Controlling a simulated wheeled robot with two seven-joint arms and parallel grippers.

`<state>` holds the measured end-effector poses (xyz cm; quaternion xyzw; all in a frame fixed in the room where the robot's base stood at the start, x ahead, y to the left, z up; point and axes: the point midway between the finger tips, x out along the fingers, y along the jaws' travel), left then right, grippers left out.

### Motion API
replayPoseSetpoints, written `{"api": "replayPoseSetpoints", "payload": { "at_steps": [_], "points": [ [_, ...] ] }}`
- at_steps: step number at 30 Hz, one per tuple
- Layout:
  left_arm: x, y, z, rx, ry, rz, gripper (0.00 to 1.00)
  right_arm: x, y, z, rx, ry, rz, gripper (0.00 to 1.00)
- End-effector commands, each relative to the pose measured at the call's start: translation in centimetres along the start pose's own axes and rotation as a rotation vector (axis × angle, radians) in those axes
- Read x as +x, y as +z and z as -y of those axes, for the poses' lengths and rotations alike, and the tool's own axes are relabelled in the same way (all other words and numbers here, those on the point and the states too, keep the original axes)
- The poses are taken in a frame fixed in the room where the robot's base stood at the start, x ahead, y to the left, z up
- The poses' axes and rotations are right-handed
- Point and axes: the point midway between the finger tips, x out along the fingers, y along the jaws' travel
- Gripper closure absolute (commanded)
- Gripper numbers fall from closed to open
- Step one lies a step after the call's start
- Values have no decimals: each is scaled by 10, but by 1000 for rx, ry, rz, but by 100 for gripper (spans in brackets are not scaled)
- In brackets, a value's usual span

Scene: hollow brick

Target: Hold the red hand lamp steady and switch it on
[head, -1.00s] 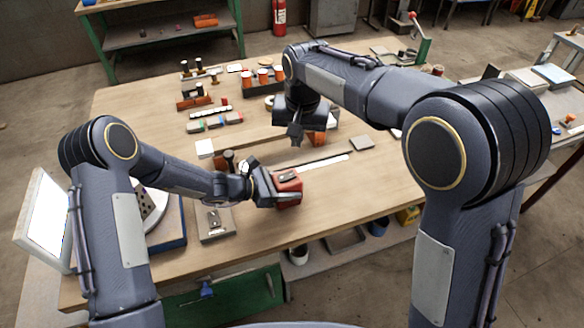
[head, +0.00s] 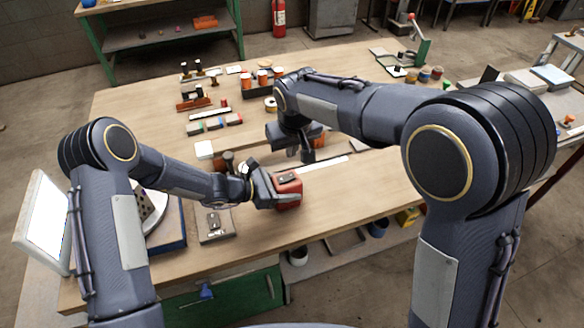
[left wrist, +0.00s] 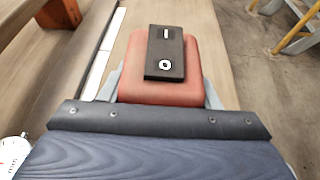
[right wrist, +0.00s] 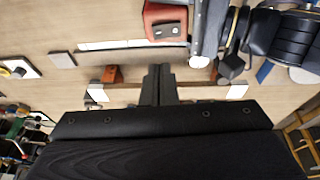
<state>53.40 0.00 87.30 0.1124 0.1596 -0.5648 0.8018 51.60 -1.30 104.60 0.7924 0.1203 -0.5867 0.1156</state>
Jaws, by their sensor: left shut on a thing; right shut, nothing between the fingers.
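The red hand lamp (head: 289,192) is above the near middle of the bench in the head view. My left gripper (head: 274,190) is shut on it from the left. In the left wrist view, the lamp's red body (left wrist: 135,75) sits between my fingers, with a black switch plate (left wrist: 165,55) marked with a white line and a ring on top. My right gripper (head: 307,156) is shut and empty, beyond the lamp and apart from it. In the right wrist view the closed fingers (right wrist: 158,72) point toward the bench, and the lamp (right wrist: 165,22) shows at the top.
A long white strip (head: 322,166) lies beyond the lamp. A grey plate with a fitting (head: 216,225) lies left of the lamp, near the front edge. Orange-topped cylinders (head: 262,78) and small blocks (head: 214,123) stand further back. The bench right of the lamp is clear.

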Motion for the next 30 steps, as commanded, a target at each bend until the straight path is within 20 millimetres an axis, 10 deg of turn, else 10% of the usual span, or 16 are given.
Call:
{"api": "replayPoseSetpoints", "payload": {
  "at_steps": [12,30],
  "points": [
    [0,0,0,0,0,1,77,79,8,-3,2,1,4,100],
    [0,0,0,0,0,1,77,95,13,-5,3,0,2,100]
  ]
}}
